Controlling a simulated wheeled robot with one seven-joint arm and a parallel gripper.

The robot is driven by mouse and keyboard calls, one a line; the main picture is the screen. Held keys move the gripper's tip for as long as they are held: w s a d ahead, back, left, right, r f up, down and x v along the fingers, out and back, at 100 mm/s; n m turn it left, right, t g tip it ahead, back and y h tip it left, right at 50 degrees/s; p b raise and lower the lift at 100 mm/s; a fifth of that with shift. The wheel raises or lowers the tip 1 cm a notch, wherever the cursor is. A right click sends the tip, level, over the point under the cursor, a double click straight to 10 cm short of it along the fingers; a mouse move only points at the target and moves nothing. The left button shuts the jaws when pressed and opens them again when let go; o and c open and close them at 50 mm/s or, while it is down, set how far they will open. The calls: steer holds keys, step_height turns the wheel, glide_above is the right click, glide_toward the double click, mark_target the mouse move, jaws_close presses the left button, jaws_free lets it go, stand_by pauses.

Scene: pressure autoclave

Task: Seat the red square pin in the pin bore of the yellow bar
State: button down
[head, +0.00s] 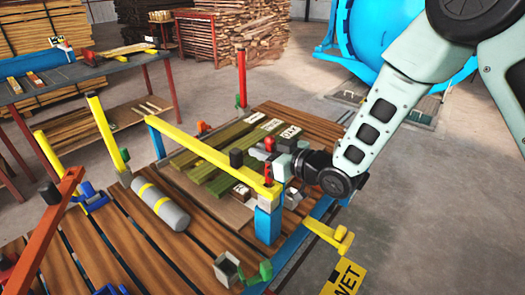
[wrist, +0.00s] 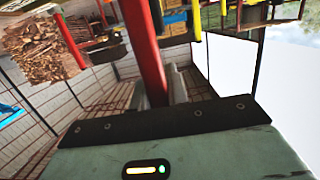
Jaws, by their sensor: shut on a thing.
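The yellow bar (head: 205,150) runs across the plank table in the head view, from a blue post at the left to a blue post (head: 268,222) at the near right. A black knob (head: 236,157) stands on it. My gripper (head: 272,157) is at the bar's near right end, just above it. It is shut on the red square pin (head: 269,144), which looks upright over that end. In the wrist view the long red pin (wrist: 146,45) stands between the two grey fingers (wrist: 158,92). The bore is hidden, so I cannot tell whether the pin's tip is in it.
Green planks (head: 225,160) lie behind the yellow bar. A grey cylinder with yellow bands (head: 160,205) lies left on the plank table. A yellow latch arm (head: 328,234) juts out at the near right. A red-orange bar (head: 45,230) stands at the left.

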mark_target(266, 178)
steer(key=shift+f+b, duration=4.05)
steer(key=shift+f, duration=0.35)
steer(key=c, duration=1.3)
jaws_free()
steer(key=shift+r, duration=0.1)
steer(key=shift+d, duration=0.1)
steer(key=shift+w+d, duration=0.1)
steer(key=shift+w, duration=0.05)
steer(key=shift+d, duration=0.3)
steer(key=s+p+v, duration=0.1)
steer(key=p+v, duration=0.7)
steer(key=v, duration=0.8)
steer(key=shift+s+p, duration=0.15)
steer(key=shift+p, duration=0.25)
